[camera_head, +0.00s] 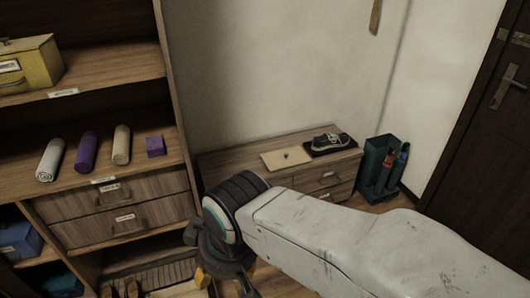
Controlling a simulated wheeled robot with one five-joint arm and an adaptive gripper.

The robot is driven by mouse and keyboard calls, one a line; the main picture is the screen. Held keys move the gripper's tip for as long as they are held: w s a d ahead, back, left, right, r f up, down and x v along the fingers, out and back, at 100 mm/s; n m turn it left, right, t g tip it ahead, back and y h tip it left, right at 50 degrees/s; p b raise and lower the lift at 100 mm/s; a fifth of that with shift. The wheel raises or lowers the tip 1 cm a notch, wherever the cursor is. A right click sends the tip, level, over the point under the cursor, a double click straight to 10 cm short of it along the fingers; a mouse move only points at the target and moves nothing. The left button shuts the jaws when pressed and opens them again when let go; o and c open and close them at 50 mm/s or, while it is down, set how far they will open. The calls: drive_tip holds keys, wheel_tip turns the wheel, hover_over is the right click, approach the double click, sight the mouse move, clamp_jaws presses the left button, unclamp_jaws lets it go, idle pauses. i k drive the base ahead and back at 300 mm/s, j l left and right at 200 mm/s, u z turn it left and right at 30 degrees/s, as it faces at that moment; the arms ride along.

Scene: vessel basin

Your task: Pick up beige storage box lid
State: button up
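A flat beige lid (284,158) with a small dark knob or mark in its middle lies on top of a low wooden cabinet (232,168) against the back wall. My gripper (224,280) hangs at the bottom of the view, below and left of the lid and apart from it. Its lower end runs toward the picture edge, and whether its fingers are open or shut is not clear. No held object shows.
A dark shoe on a black tray (330,144) sits right beside the lid. A green bin (379,169) with bottles stands right of the cabinet. A shelf unit (105,70) with rolled cloths (86,153) and a yellow box (30,64) fills the left. A dark door (490,150) is at right.

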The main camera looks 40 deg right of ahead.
sight(280, 159)
drive_tip(key=i+l+u, duration=0.1)
drive_tip(key=l+u, duration=0.3)
drive_tip(key=l, duration=0.3)
drive_tip(key=l+u, duration=0.35)
drive_tip(key=l, duration=0.3)
drive_tip(key=l+u, duration=0.4)
drive_tip(key=l, duration=0.35)
drive_tip(key=k+l+u, duration=0.2)
drive_tip(key=l+u, duration=0.15)
drive_tip(key=l, duration=0.3)
drive_tip(key=l+u, duration=0.3)
drive_tip(key=l, duration=0.3)
drive_tip(key=l+u, duration=0.35)
drive_tip(key=l, duration=0.3)
drive_tip(key=k, duration=0.05)
